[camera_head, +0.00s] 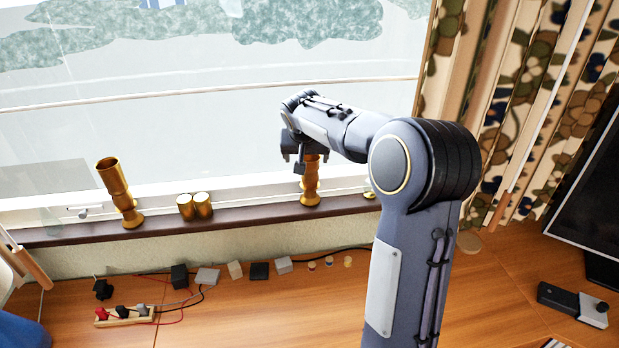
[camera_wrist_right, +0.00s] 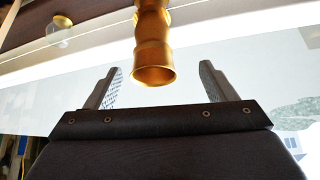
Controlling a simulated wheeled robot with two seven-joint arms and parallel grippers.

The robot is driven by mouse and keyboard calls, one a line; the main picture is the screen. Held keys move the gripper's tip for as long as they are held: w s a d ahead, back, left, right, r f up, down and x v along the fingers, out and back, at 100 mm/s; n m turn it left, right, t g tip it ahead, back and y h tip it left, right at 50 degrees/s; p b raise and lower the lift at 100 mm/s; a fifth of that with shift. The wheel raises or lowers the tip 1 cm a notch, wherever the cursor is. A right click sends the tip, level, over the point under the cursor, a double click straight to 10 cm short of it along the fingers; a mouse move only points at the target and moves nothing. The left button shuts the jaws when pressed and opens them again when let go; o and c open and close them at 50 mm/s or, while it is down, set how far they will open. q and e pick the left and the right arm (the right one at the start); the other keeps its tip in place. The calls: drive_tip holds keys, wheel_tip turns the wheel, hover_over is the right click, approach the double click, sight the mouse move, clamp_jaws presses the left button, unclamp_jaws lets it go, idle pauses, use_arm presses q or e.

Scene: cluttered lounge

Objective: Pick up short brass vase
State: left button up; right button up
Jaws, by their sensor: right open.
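A shorter brass vase (camera_head: 312,185) stands upright on the dark window sill, its upper part partly hidden by my right gripper. My right gripper (camera_head: 299,163) is at the vase's rim, coming from my arm above and to the right. In the right wrist view, the gripper (camera_wrist_right: 161,68) is open. The brass vase (camera_wrist_right: 152,55) shows upside down there, its open mouth between the two fingers with a gap on each side. No contact shows. A taller brass vase (camera_head: 120,192) stands at the left of the sill. My left gripper is not in view.
Two small brass cups (camera_head: 185,207) stand between the vases on the sill (camera_head: 250,217). The window is close behind.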

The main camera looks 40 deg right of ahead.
sight(310, 167)
drive_tip(key=x, duration=0.2)
drive_tip(key=p+x, duration=0.1)
drive_tip(key=x, duration=0.1)
drive_tip(key=s+p+x, duration=0.1)
drive_tip(key=x, duration=0.1)
drive_tip(key=shift+w+d+f, duration=0.15)
drive_tip(key=shift+d+f, duration=0.15)
drive_tip(key=shift+w+d+f, duration=0.1)
drive_tip(key=shift+w+f, duration=0.05)
drive_tip(key=shift+f, duration=0.15)
drive_tip(key=shift+c, duration=0.5)
clamp_jaws()
drive_tip(key=shift+r, duration=0.15)
